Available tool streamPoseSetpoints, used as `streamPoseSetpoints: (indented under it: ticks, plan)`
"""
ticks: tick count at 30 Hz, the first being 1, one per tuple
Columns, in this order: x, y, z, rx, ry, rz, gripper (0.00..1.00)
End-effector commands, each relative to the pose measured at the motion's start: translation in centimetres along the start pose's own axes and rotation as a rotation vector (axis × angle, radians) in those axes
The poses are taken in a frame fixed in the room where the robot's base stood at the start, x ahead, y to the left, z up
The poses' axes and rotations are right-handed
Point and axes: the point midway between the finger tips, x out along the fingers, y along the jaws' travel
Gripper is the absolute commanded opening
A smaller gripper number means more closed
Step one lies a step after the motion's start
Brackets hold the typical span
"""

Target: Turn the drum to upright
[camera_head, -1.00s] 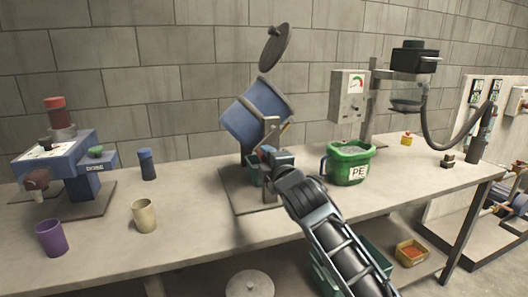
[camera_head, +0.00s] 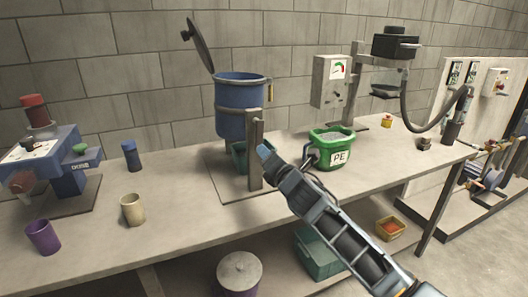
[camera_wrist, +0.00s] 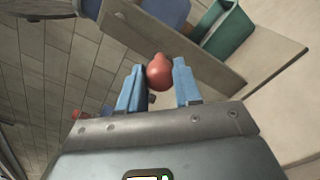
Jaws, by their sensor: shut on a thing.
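The blue drum (camera_head: 238,108) stands upright on its post (camera_head: 255,150), with its mouth facing up. Its dark lid (camera_head: 200,45) is swung open, raised at the rim's left. My gripper (camera_head: 265,150) is in front of the stand at the post. In the wrist view my gripper (camera_wrist: 158,68) has its blue fingers closed on a round red knob (camera_wrist: 158,76). The drum (camera_wrist: 168,10) shows only in part at the top there. The knob is hidden in the head view.
A dark green tray (camera_head: 238,160) sits below the drum. A green PE bucket (camera_head: 331,136) stands to the right. A beige cup (camera_head: 133,209), a purple cup (camera_head: 42,237) and a blue bottle (camera_head: 131,155) stand to the left. The table's front middle is clear.

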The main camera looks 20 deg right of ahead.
Motion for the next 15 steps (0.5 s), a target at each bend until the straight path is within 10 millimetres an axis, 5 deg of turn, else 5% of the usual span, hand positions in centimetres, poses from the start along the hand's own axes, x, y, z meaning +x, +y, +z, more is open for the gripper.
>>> streamPoseSetpoints:
  ticks: [15]
  plan:
    - [-0.04, -0.59, 0.1, -0.057, 0.002, -0.006, 0.0]
